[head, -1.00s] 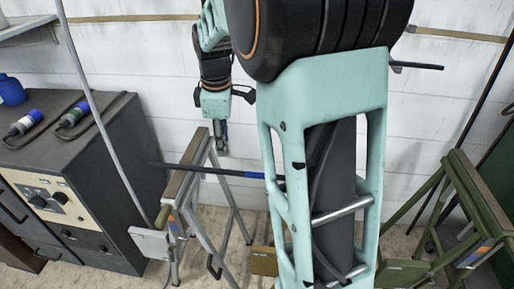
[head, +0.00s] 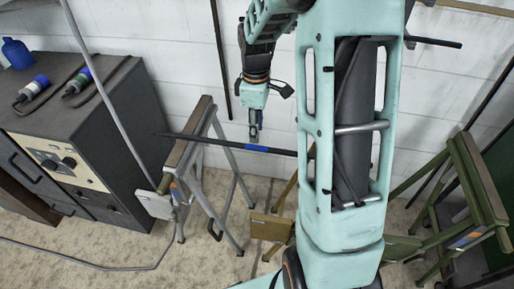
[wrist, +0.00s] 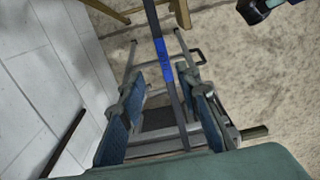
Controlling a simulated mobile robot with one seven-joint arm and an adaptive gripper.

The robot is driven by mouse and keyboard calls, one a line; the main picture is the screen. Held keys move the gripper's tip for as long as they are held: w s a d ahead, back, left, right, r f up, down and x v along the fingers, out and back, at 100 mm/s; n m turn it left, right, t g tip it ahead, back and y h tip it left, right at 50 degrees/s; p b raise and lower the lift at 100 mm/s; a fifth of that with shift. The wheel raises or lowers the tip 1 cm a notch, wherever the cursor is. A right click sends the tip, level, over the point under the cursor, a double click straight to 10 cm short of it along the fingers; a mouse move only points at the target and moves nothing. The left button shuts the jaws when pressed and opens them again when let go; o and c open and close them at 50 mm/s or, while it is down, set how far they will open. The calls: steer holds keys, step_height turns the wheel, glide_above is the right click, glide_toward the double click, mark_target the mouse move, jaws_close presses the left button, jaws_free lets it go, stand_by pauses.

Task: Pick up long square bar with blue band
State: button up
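The long dark square bar (head: 215,141) with a blue band (head: 257,148) lies near level, its left part across a grey trestle (head: 188,140). Its right part passes behind my arm in the head view. My gripper (head: 254,136) points down just above the bar, by the blue band. In the wrist view my gripper (wrist: 164,82) is open, one finger on each side of the bar (wrist: 176,105), with gaps on both sides. The blue band (wrist: 161,48) shows there just past the fingertips. I cannot tell how far the bar sits between the fingers.
A dark cabinet (head: 125,110) with two cabled handles on top stands at left. A green trestle (head: 478,180) stands at right. A dark rod (head: 220,60) is upright by the white wall (head: 180,60). Pale floor shows below.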

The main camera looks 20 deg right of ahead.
mark_target(257, 146)
steer(key=f, duration=0.2)
steer(key=s+f, duration=0.1)
steer(key=f, duration=0.1)
steer(key=shift+f, duration=0.3)
steer(key=shift+w+f, duration=0.1)
steer(key=shift+f, duration=0.25)
jaws_close()
steer(key=shift+w+r, duration=0.1)
steer(key=shift+r, duration=0.05)
